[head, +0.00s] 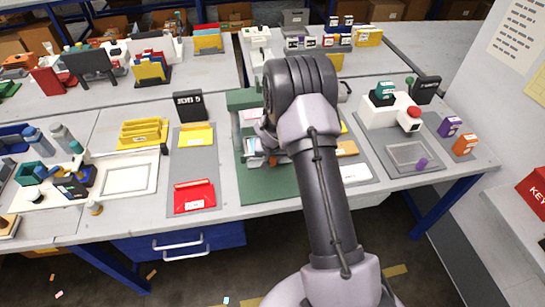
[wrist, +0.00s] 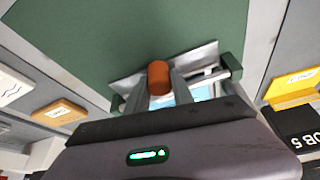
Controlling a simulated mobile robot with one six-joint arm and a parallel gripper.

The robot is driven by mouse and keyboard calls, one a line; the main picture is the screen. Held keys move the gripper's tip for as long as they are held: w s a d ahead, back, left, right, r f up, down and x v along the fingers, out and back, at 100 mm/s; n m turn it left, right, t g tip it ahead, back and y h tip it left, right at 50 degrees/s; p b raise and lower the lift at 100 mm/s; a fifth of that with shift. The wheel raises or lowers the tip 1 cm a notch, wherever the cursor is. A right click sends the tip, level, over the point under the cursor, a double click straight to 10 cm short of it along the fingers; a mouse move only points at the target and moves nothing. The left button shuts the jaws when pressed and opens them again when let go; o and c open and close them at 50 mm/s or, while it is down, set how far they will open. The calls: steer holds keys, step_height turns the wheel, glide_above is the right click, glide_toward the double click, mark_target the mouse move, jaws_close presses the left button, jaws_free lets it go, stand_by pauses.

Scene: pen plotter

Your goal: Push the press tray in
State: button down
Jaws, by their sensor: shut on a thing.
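The press is a green frame (head: 240,98) on a green base (head: 268,188), which also fills the upper part of the wrist view (wrist: 130,40). Its grey metal press tray (wrist: 203,52) shows in the wrist view, with an orange-brown round knob (wrist: 158,77) at its middle. My gripper (wrist: 160,92) has one finger on each side of the knob and is shut on it. In the head view my gripper (head: 268,147) is at the front of the press, and my arm hides much of the press and tray. I cannot tell how far the tray is out.
Left of the press is a grey mat with yellow and red envelopes (head: 194,196) and a black sign (head: 188,106). On the right stand a white machine with a red button (head: 414,112) and a grey plate (head: 408,153). The green base in front of the press is clear.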

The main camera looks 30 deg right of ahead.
steer(key=shift+w+r, duration=0.2)
steer(key=c, duration=1.1)
jaws_free()
steer(key=shift+f, duration=0.1)
steer(key=p+v, duration=0.4)
steer(key=v, duration=1.3)
steer(key=shift+s, duration=0.25)
steer(key=s+a+r+t+b, duration=0.1)
steer(key=s+a+r+b, duration=0.1)
steer(key=s+a+r, duration=0.3)
steer(key=s+a+r+b, duration=0.2)
steer(key=s+r, duration=0.3)
steer(key=r, duration=0.2)
steer(key=s+a+r+y+b, duration=0.1)
steer(key=s+a+y, duration=0.1)
steer(key=s+a, duration=0.3)
steer(key=s+a+r+n+t+y+b, duration=0.1)
steer(key=s+a, duration=0.4)
steer(key=s, duration=0.7)
steer(key=shift+a+r+y, duration=0.4)
steer(key=shift+r+y, duration=0.1)
steer(key=shift+r, duration=0.15)
